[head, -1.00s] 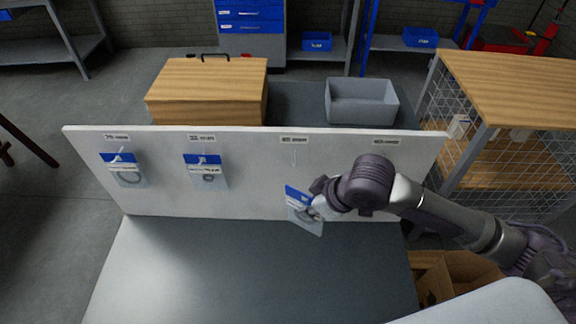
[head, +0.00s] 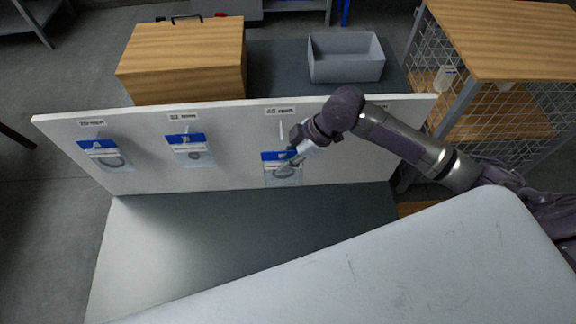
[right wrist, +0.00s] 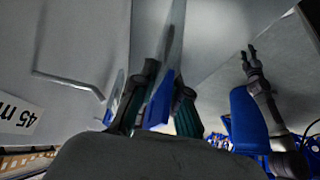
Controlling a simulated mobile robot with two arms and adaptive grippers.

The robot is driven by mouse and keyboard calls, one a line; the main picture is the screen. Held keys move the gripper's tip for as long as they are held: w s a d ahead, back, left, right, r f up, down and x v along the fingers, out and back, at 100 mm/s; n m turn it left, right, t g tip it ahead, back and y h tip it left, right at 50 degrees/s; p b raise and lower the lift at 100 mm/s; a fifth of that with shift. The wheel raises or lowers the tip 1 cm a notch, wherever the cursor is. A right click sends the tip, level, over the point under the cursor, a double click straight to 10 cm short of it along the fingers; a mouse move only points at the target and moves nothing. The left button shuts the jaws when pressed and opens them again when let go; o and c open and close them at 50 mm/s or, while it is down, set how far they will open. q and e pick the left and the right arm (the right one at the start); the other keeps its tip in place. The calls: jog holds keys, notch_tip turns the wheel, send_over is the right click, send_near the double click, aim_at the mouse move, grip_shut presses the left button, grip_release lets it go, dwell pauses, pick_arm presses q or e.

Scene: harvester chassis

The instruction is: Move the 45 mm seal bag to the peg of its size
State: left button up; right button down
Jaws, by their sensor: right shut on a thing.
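My right gripper (head: 294,155) is shut on a seal bag (head: 282,174) with a blue header and a ring in it. The bag hangs upright in front of the white board, below the third peg (head: 281,130) from the left. In the right wrist view its blue header (right wrist: 161,99) is between the fingers, seen nearly edge-on. A bent peg (right wrist: 68,84) and a label (right wrist: 16,114) starting "45 m" show at left there. The bag's hole is not clear, and a gap from the peg is seen. My left gripper (right wrist: 249,52) shows open and empty in the right wrist view.
Two other seal bags hang on the left pegs, one at far left (head: 106,155) and one beside it (head: 191,150). The board (head: 235,125) stands upright on the grey table. A wooden box (head: 185,60) and a grey bin (head: 345,62) stand behind it. A mesh cage is right.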

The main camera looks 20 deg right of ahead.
jog(key=w+d+f+b, duration=0.1)
jog(key=w+d+b, duration=0.1)
jog(key=w+b, duration=0.2)
jog(key=w, duration=0.3)
jog(key=shift+w, duration=0.2)
dwell(0.5)
jog(key=shift+f, duration=0.2)
dwell(0.5)
jog(key=c, duration=1.1)
grip_release()
jog(key=shift+d, duration=0.1)
